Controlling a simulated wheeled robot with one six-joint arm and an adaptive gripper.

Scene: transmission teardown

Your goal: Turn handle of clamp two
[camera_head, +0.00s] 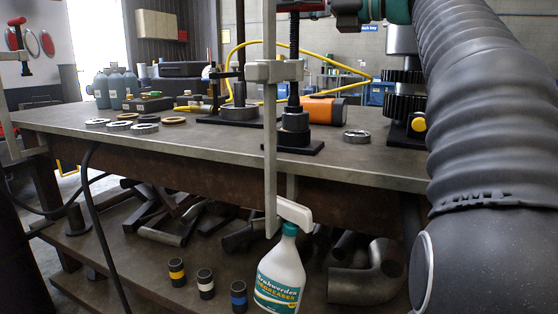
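A bar clamp (269,130) stands at the front edge of the workbench, with its grey bar running down past the tabletop. Its dark threaded screw (294,45) passes through the grey arm above a black stepped part. A red handle (300,5) is at the top of the screw, cut by the picture's upper edge. A second clamp with a red handle (17,21) stands at the far left. My gripper (347,12) is partly visible at the top edge, close to the right of the nearer clamp's handle. Its fingertips are not clear, so contact and opening cannot be told.
The workbench (385,155) carries rings, an orange cylinder (322,108), dark gears (402,90) and grey bottles (117,85). A spray bottle (280,270), pipes and small banded cylinders are on the lower shelf (140,265). My arm fills the right side.

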